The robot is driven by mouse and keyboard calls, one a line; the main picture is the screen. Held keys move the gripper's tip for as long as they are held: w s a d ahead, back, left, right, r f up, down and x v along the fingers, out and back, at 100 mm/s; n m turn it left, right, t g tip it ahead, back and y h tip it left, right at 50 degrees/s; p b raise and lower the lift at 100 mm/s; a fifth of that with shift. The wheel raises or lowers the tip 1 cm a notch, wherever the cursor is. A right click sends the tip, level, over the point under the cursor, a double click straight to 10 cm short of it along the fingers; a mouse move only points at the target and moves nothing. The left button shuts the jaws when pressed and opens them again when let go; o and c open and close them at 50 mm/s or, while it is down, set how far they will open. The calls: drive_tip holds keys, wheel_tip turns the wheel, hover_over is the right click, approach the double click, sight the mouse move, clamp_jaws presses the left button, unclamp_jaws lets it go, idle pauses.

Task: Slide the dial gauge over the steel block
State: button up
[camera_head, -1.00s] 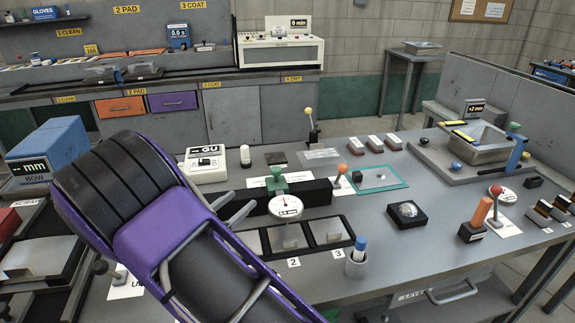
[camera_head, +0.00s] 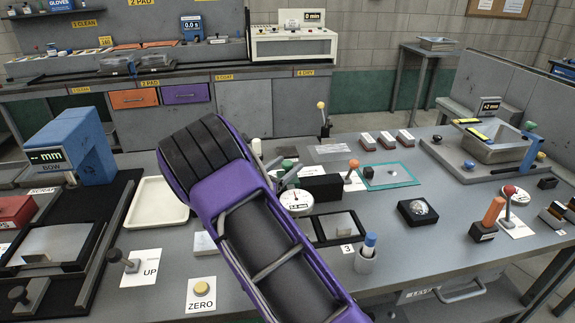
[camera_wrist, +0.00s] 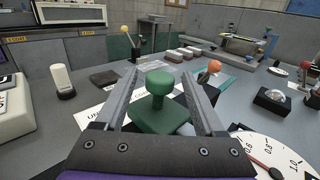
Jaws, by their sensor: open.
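The dial gauge (camera_head: 296,201) has a white round face and a green knob (camera_head: 290,165) on its carriage, by a long black bar (camera_head: 322,187). The dial face also shows at the lower right of the wrist view (camera_wrist: 277,157). My gripper (camera_wrist: 160,80) is open, with one finger on each side of the green knob (camera_wrist: 158,85); contact is not clear. A small grey block (camera_head: 336,225), perhaps the steel block, lies in the dark tray marked 3, right of and in front of the gauge. My arm hides the trays further left.
A white-and-blue cup (camera_head: 366,258) stands in front of the trays. An orange-topped lever (camera_head: 353,167) rises right of the bar, near a teal-edged mat (camera_head: 388,176). A yellow ZERO button (camera_head: 202,288) and white tray (camera_head: 157,203) are at left.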

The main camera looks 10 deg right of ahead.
drive_tip(key=shift+w+d, duration=0.3)
clamp_jaws()
idle(1.3)
